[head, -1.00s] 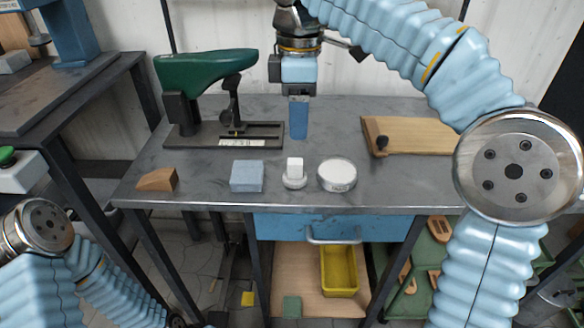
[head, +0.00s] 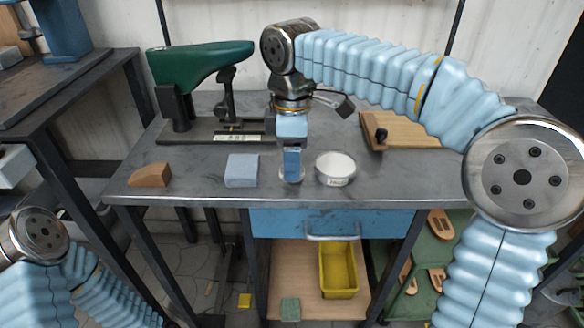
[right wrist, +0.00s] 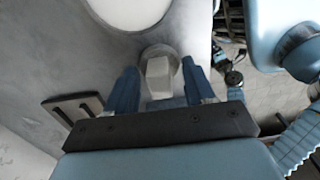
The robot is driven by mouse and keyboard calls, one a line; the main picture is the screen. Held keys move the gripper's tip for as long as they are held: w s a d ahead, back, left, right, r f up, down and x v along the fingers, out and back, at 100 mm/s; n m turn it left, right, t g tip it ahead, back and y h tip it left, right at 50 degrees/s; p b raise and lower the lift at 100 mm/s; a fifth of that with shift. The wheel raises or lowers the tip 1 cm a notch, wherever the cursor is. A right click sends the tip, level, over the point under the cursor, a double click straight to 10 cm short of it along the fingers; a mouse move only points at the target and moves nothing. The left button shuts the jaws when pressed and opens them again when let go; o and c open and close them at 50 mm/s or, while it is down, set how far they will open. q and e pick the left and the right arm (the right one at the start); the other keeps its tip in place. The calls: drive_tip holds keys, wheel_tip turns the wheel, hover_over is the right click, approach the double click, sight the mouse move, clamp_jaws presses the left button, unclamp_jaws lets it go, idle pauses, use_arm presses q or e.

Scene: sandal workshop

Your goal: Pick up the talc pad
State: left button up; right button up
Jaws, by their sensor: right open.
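The talc pad (head: 301,180), a small round white base with a white block-shaped grip, stands upright on the grey bench. In the head view my right gripper (head: 292,176) covers most of it. In the right wrist view the talc pad's white grip (right wrist: 158,74) shows between the two blue fingers of my right gripper (right wrist: 160,88). The fingers are open, one on each side, with gaps between them and the grip. My left arm shows at the lower left of the head view, but its gripper does not.
A round white dish (head: 336,168) stands close to the right of the pad. A grey-blue block (head: 242,171) and a brown wedge (head: 150,175) lie to the left. Behind are a green last on a stand (head: 200,64) and a wooden board (head: 412,132). The bench's front strip is clear.

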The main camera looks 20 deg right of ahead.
clamp_jaws()
drive_tip(key=shift+r, duration=0.15)
drive_tip(key=shift+r, duration=0.3)
wheel_tip(320, 180, up, 3)
drive_tip(key=shift+a+f+p, duration=0.1)
drive_tip(key=shift+p, duration=0.4)
drive_tip(key=s+a+r+p, duration=0.1)
drive_tip(key=s+a+r, duration=0.7)
drive_tip(key=s, duration=0.3)
drive_tip(key=shift+a+r, duration=0.15)
drive_tip(key=shift+r, duration=0.55)
drive_tip(key=shift+s, duration=0.1)
